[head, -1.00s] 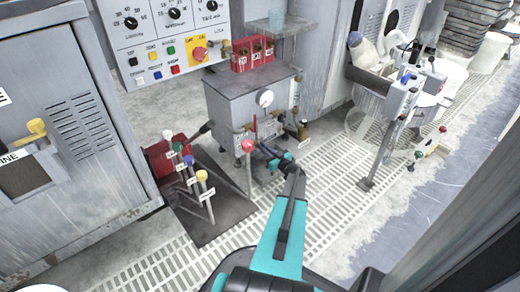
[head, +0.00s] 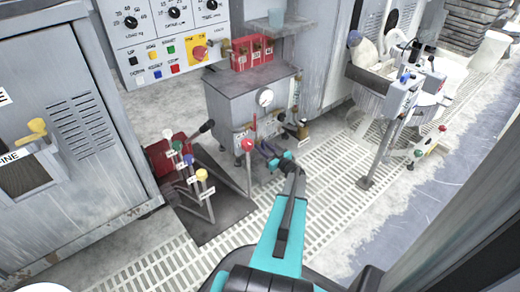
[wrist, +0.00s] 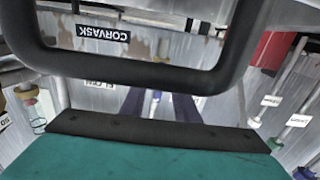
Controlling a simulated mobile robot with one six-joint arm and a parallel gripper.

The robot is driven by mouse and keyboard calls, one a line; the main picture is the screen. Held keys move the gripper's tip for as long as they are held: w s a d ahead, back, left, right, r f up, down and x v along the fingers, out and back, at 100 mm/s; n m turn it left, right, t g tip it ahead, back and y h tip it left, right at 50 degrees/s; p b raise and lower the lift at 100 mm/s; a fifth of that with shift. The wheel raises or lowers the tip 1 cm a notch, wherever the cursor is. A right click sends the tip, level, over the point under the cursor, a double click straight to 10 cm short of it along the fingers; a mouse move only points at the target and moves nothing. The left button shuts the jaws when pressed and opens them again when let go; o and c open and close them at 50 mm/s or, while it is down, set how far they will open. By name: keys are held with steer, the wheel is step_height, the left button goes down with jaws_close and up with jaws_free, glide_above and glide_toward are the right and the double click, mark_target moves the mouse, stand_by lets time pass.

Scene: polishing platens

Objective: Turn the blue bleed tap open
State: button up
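My gripper (head: 268,152) reaches low in front of a grey cabinet with a round gauge (head: 265,98). In the head view its far end is small and dark, close to the cabinet's lower front. The wrist view shows two dark blue-violet prongs (wrist: 160,105) beyond the teal wrist housing; I cannot tell whether these are fingers or part of the tap. No blue bleed tap can be made out for certain; it may be hidden by the gripper. Whether the gripper touches anything, or is open or shut, is unclear.
A lever with a red knob (head: 248,145) stands just left of my gripper. Several levers with coloured knobs, one yellow (head: 202,175), stand further left on a dark plate. A post-mounted control box (head: 403,95) is at the right. Pale floor grating (head: 340,165) lies between, mostly clear.

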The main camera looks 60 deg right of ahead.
steer(key=p+v, duration=0.5)
steer(key=v, duration=0.8)
steer(key=shift+s+a, duration=0.2)
steer(key=shift+s, duration=0.1)
